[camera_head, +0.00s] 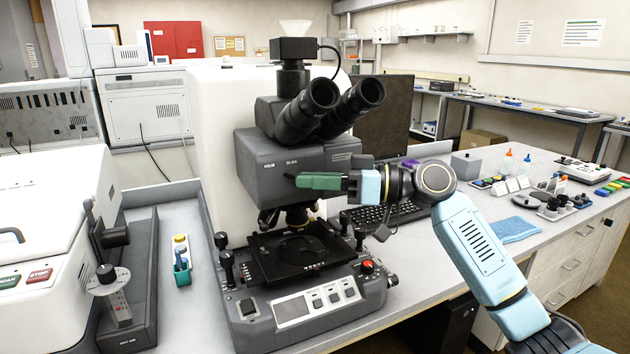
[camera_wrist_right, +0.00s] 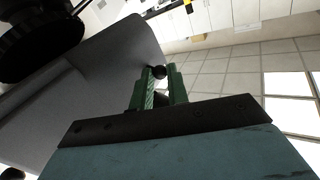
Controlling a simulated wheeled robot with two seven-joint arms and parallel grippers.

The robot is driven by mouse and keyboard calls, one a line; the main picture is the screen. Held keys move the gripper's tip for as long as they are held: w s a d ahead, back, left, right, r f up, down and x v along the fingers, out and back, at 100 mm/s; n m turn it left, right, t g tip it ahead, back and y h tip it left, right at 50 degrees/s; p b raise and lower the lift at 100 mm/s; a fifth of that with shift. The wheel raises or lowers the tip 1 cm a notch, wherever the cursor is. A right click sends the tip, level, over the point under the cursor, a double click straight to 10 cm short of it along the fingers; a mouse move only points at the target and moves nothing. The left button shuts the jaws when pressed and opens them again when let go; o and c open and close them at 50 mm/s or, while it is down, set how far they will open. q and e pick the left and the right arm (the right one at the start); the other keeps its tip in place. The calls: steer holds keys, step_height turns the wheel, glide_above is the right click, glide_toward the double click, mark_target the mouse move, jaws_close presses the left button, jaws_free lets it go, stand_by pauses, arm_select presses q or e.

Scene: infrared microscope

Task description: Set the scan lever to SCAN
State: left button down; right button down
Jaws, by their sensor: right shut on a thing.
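The microscope (camera_head: 262,165) stands on the bench, with its dark head above a black stage (camera_head: 290,250). My right gripper (camera_head: 303,181) reaches in from the right, with its green fingers in front of the head. In the right wrist view its fingers are closed around a small dark ball knob (camera_wrist_right: 158,72) beside the grey housing. The knob appears to be the end of the scan lever. The lever's shaft and any SCAN marking are hidden or too small to read. My left gripper is not in view.
A white instrument with a STOP button (camera_head: 40,275) and a dark stand with a round knob (camera_head: 105,275) are at the left. A keyboard (camera_head: 375,216) and monitor (camera_head: 385,115) sit behind my right gripper. A blue cloth (camera_head: 515,229) lies on the right bench.

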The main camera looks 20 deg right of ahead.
steer(key=c, duration=1.4)
jaws_free()
steer(key=shift+o, duration=0.2)
